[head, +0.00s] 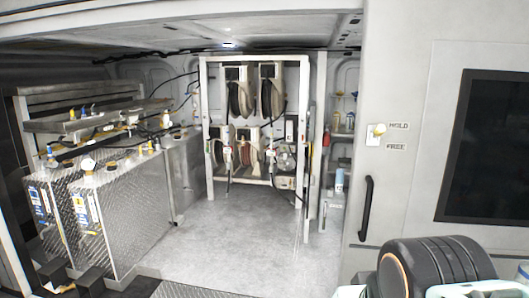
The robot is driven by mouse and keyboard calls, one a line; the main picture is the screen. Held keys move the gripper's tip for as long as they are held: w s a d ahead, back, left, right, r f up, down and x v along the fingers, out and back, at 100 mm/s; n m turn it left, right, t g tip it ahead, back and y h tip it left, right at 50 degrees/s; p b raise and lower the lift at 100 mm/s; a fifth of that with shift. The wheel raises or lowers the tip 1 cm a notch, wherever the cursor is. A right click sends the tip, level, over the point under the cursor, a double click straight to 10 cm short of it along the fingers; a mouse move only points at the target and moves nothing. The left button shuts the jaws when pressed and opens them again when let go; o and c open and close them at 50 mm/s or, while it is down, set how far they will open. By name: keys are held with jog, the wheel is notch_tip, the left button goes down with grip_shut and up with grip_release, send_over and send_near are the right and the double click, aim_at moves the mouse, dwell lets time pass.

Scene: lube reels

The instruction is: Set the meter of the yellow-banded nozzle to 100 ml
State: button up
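A white frame (205,130) with several hose reels stands at the back of the compartment. Two dark reels are in its upper row, an upper left reel (238,99) and an upper right reel (271,99). Lower reels (246,152) sit beneath them. A nozzle (229,180) appears to hang at the lower left of the frame, and another (299,198) at the lower right post. They are too small to tell a yellow band, a meter or a reading. My gripper is not in view.
Ribbed metal tanks (125,220) with fittings on top line the left side. A shelf (343,135) with bottles is right of the reels. The grey floor (240,240) between is clear. A switch marked HOLD and FREE (376,134) and a black handle (367,207) are on the right wall.

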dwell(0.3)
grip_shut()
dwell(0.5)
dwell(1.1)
